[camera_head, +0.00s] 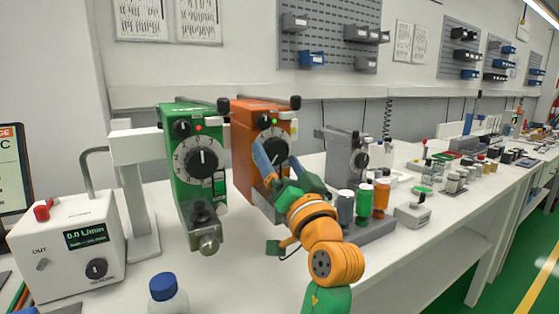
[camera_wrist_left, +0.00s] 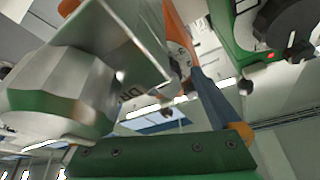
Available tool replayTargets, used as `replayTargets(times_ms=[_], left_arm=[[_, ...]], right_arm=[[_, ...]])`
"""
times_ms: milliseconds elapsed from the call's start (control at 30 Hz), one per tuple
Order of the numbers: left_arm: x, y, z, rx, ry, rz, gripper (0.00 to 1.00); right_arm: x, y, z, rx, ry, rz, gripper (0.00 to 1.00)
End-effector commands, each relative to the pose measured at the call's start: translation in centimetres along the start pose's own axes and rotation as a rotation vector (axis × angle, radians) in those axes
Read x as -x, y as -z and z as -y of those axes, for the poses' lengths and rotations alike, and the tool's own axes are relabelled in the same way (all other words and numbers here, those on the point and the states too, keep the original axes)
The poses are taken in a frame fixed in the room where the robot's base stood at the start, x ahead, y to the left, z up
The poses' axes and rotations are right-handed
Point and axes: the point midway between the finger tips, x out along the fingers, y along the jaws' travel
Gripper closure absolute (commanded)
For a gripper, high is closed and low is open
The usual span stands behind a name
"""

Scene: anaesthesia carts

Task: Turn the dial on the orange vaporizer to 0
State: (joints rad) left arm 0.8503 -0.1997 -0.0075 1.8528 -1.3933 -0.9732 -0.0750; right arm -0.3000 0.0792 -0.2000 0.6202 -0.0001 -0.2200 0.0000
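The orange vaporizer (camera_head: 246,126) stands in the head view between a green and a grey one. Its black dial (camera_head: 271,147) is on the front, partly covered by my gripper, and I cannot read its setting. My left gripper (camera_head: 273,158) is right in front of that dial, with a blue finger crossing its left side. I cannot tell whether the fingers touch the dial or how far apart they are. In the left wrist view, one blue-grey finger (camera_wrist_left: 215,100) reaches toward the orange housing (camera_wrist_left: 184,22). My right gripper does not show.
The green vaporizer (camera_head: 179,172) stands close on the left, with its own black dial (camera_head: 203,163). The grey vaporizer (camera_head: 341,160) and several small bottles (camera_head: 364,198) stand to the right. A white flow meter box (camera_head: 68,245) and a blue-capped bottle (camera_head: 166,290) are nearer.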

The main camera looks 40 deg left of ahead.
Motion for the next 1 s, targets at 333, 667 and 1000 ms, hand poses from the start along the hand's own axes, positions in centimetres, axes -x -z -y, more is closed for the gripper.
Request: replayTargets(times_ms=[333,667,1000], left_arm=[[1.3,-0.2,-0.2,0.001,-0.001,-0.002,0.03],[7.0,-0.2,-0.1,0.001,0.0,0.0,0.03],[6.8,0.5,0.0,0.096,-0.002,0.028,0.03]], right_arm=[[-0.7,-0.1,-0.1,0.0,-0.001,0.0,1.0],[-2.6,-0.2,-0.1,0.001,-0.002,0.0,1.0],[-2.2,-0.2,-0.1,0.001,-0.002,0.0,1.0]])
